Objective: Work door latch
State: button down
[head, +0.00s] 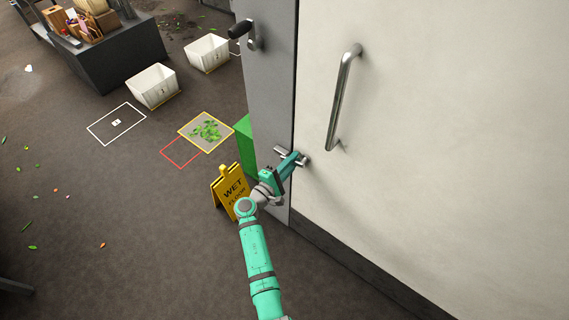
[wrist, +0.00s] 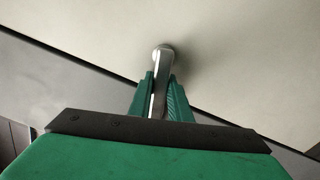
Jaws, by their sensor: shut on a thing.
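The pale door (head: 440,130) fills the right of the head view, with a long upright pull handle (head: 342,100) on it. Below that handle, near the door's left edge, is a metal latch lever (head: 304,160). My gripper (head: 295,160) is shut on the latch lever. In the wrist view the lever (wrist: 160,70) runs from its round mount down between the two green fingers (wrist: 160,95). The lever's lower end is hidden by my gripper. The door looks flush with the grey frame (head: 272,80).
A yellow wet floor sign (head: 232,190) stands close left of my arm. A green block (head: 244,143) is partly behind the frame. A black-gripped lever (head: 241,30) juts from the frame. White bins (head: 154,87) stand farther back. The floor at left is mostly open, with scattered leaves.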

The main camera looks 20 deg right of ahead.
jog(key=shift+a+r+m, duration=0.1)
jog(key=shift+r+m, duration=0.15)
jog(key=shift+m, duration=0.6)
jog(key=shift+a+r+m, duration=0.1)
jog(key=shift+r+m, duration=0.15)
jog(key=shift+m, duration=0.6)
jog(key=c, duration=1.6)
grip_release()
jog(key=shift+d, duration=0.1)
jog(key=shift+c, duration=0.2)
jog(key=v, duration=1.1)
jog(key=shift+w, duration=0.1)
